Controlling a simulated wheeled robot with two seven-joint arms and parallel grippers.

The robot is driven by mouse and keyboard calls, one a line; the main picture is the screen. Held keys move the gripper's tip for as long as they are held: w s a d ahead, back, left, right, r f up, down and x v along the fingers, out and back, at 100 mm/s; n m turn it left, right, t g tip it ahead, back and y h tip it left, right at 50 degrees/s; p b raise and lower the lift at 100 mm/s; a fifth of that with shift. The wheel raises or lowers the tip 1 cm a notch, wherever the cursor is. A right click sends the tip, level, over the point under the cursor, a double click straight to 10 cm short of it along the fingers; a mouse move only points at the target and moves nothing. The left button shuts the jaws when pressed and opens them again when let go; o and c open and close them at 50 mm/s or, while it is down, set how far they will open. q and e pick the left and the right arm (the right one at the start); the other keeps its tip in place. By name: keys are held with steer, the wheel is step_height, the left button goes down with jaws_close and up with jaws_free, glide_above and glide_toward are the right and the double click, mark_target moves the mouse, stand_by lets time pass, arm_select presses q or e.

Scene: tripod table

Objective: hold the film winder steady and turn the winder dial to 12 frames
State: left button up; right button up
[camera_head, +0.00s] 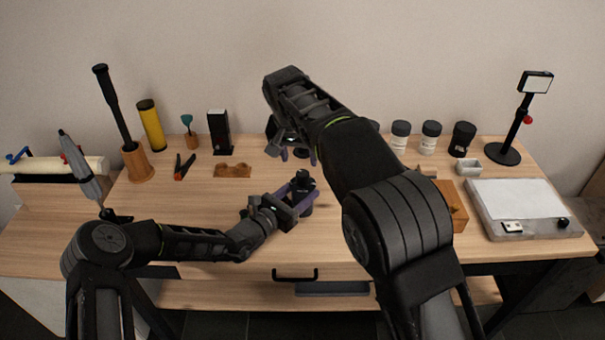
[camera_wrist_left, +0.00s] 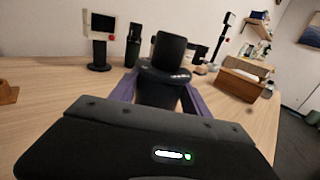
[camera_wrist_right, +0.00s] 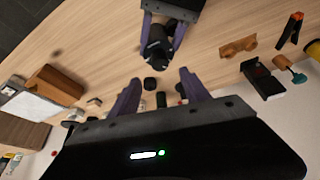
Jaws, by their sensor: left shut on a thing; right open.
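The dark film winder (camera_head: 305,181) stands on the table near its front middle, with a black knob-like dial on top. In the left wrist view the dial (camera_wrist_left: 170,48) rises above a dark collar, between my purple fingers. My left gripper (camera_head: 301,194) is shut on the winder's body. My right gripper (camera_head: 291,151) is open and empty, behind the winder in the head view. In the right wrist view the winder (camera_wrist_right: 158,46) is at the top, apart from my open right fingers (camera_wrist_right: 160,92). I cannot read marks on the dial.
A brown wooden holder (camera_head: 233,170) and orange-handled pliers (camera_head: 184,166) lie to the left. A wooden box (camera_head: 452,204), partly behind my right arm, and a light panel (camera_head: 520,206) are to the right. Several dark-lidded jars (camera_head: 431,136) stand at the back. The front middle is fairly clear.

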mark_target(302, 174)
steer(key=x, duration=1)
steer(key=shift+w, duration=0.1)
jaws_close()
